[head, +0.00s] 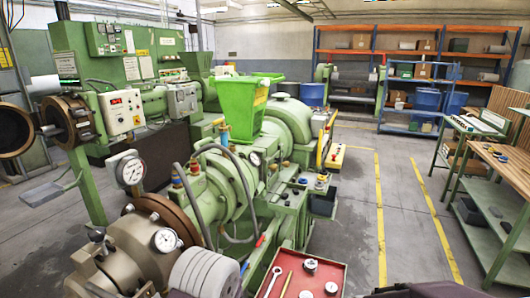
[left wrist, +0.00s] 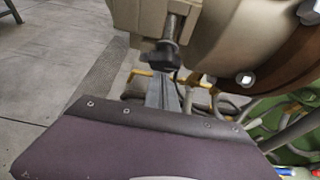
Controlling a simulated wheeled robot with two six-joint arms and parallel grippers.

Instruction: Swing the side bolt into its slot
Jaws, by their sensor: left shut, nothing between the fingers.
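The side bolt shows in the left wrist view as a metal shank with a black knob (left wrist: 160,56), hanging at a beige lug block (left wrist: 152,22) on the round beige head (left wrist: 220,35). The shank runs up between the lug's sides; how deep it sits in the slot I cannot tell. My left gripper (left wrist: 162,82) is shut and empty, its narrow grey fingers pointing at the knob from just below it. Whether they touch I cannot tell. In the head view the beige head (head: 125,250) is at the lower left, with a black knob (head: 96,234) on its top. My right gripper is not in view.
Hoses (left wrist: 205,100) hang behind the bolt. Floor is open at left in the wrist view and along the aisle at right.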

